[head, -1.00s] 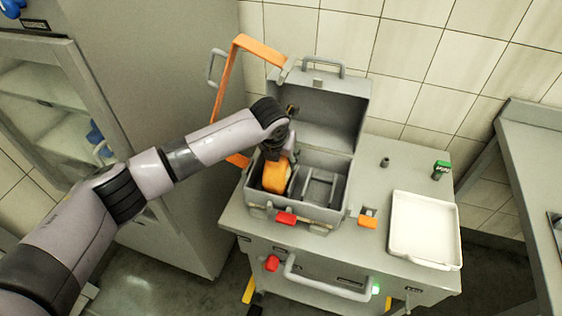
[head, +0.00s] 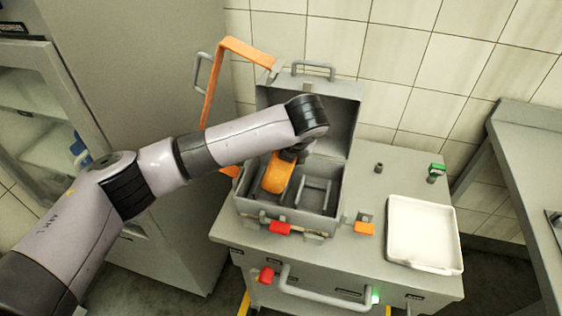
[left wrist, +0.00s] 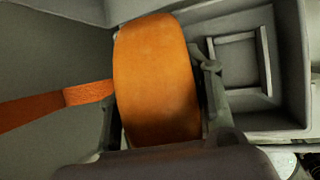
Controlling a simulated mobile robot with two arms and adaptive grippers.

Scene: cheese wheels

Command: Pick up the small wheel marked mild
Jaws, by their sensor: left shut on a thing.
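An orange cheese wheel (head: 276,176) stands on edge at the left side of the open grey case (head: 336,202). No marking on it can be read. In the left wrist view the orange wheel (left wrist: 157,75) fills the middle, with a finger on each side. My left gripper (head: 287,158) is shut on it, reaching down from above; the arm partly hides the gripper in the head view. Whether the wheel touches the case floor cannot be told. My right gripper is not in view.
The case's grey lid stands open behind. A divider frame (head: 314,190) sits right of the wheel. An orange strap (head: 214,85) rises at the left. A white tray (head: 455,235) lies right on the worktop, with a small green-topped item (head: 436,170) behind it.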

